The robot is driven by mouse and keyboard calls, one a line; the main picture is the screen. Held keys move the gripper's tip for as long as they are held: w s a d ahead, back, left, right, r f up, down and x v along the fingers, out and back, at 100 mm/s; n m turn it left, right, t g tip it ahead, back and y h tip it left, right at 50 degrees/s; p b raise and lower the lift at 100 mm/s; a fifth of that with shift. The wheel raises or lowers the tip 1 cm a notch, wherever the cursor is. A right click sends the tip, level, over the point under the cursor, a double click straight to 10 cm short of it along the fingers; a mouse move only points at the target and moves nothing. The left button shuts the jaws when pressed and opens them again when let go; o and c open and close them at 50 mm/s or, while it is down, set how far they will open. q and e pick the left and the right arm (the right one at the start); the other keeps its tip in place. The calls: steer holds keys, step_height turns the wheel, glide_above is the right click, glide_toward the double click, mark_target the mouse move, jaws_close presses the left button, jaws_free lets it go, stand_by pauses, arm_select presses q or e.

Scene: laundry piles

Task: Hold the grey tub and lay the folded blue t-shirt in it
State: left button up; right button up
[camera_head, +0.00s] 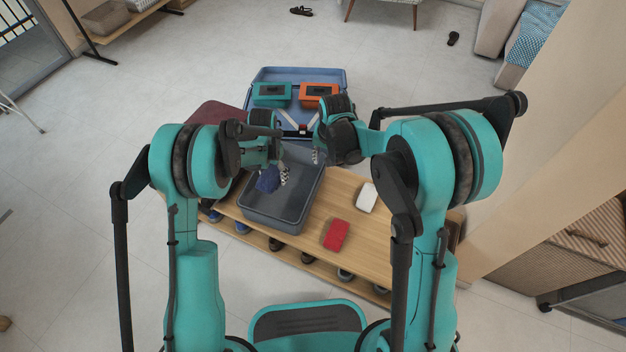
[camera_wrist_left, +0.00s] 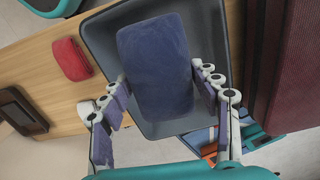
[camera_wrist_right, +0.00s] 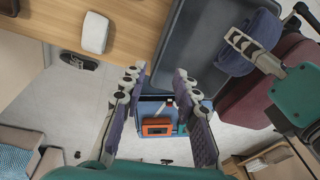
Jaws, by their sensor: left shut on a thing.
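The folded blue t-shirt (camera_head: 267,181) is a dark blue bundle over the grey tub (camera_head: 262,223). In the left wrist view the t-shirt (camera_wrist_left: 158,65) sits between both fingers of my left gripper (camera_wrist_left: 160,78), which is shut on it. The tub (camera_wrist_left: 215,35) is behind it in that view; I cannot tell whether the t-shirt touches the tub floor. My right gripper (camera_wrist_right: 157,72) is open and empty, close to the tub's far right rim. In the right wrist view the tub (camera_wrist_right: 195,45) shows just beyond its fingertips. In the head view the right gripper (camera_head: 316,157) is partly hidden by its arm.
The tub stands on a wooden bench (camera_head: 300,240) with shoes beneath. A red folded cloth (camera_head: 336,235) and a white folded cloth (camera_head: 367,197) lie to its right. Beyond is an open blue suitcase (camera_head: 335,77) with a teal box (camera_head: 271,94) and an orange box (camera_head: 317,92).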

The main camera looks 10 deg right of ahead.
steer(key=m+g, duration=0.1)
steer(key=g, duration=0.1)
glide_above(312, 197)
steer(key=w, duration=0.1)
steer(key=f, duration=1.4)
steer(key=shift+w+d+f, duration=0.1)
steer(key=shift+d+f, duration=0.2)
steer(key=f, duration=1.2)
steer(key=shift+a+f, duration=0.25)
steer(key=shift+f, duration=0.1)
jaws_close()
